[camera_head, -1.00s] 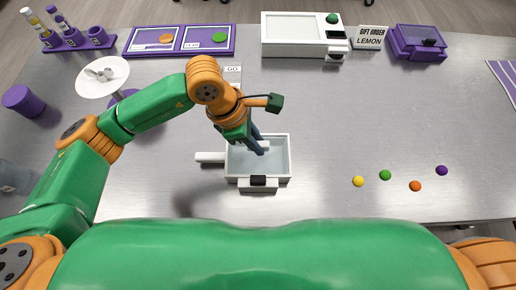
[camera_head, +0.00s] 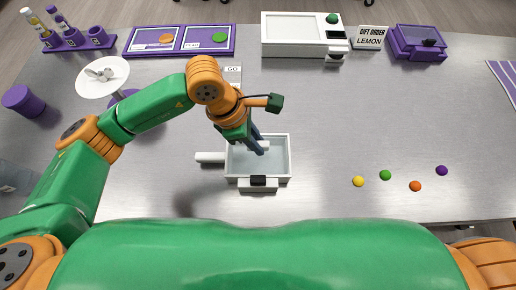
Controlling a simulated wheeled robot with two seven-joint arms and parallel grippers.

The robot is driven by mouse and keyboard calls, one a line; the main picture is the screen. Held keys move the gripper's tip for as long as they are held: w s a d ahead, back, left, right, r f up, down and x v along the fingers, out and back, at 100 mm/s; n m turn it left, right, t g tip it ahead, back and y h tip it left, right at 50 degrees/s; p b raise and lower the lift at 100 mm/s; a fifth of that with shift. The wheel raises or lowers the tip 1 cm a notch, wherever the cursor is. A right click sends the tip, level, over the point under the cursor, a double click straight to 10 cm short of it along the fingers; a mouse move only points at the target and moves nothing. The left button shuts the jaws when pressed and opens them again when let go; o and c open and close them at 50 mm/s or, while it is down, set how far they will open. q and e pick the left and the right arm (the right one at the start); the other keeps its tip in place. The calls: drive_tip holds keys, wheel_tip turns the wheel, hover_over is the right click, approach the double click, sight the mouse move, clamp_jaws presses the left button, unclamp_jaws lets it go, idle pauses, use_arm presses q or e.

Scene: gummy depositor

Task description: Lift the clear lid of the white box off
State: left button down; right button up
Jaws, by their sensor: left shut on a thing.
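The white box (camera_head: 234,181) stands on the metal table in front of me, with a white handle at its left and a black piece on its front. Its clear lid (camera_head: 275,157) appears to lie over the box; whether it is fully seated I cannot tell. My left gripper (camera_head: 261,149) reaches down over the middle of the box and is shut on a small light part there, which looks like the lid's knob. The fingers hide most of that part. My right gripper is not in view.
Yellow, green, orange and purple gummies (camera_head: 415,186) lie at the right. A white machine (camera_head: 292,50), a sign reading LEMON (camera_head: 369,38) and a purple box (camera_head: 418,55) stand at the back. A white dish (camera_head: 102,88) stands left. The table's middle right is clear.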

use_arm(q)
drive_tip(key=shift+r, duration=0.1)
drive_tip(key=shift+r+p, duration=2)
drive_tip(key=shift+r, duration=1.45)
drive_tip(key=shift+f, duration=0.15)
drive_tip(key=c, duration=1.3)
unclamp_jaws()
drive_tip(key=shift+c, duration=0.2)
clamp_jaws()
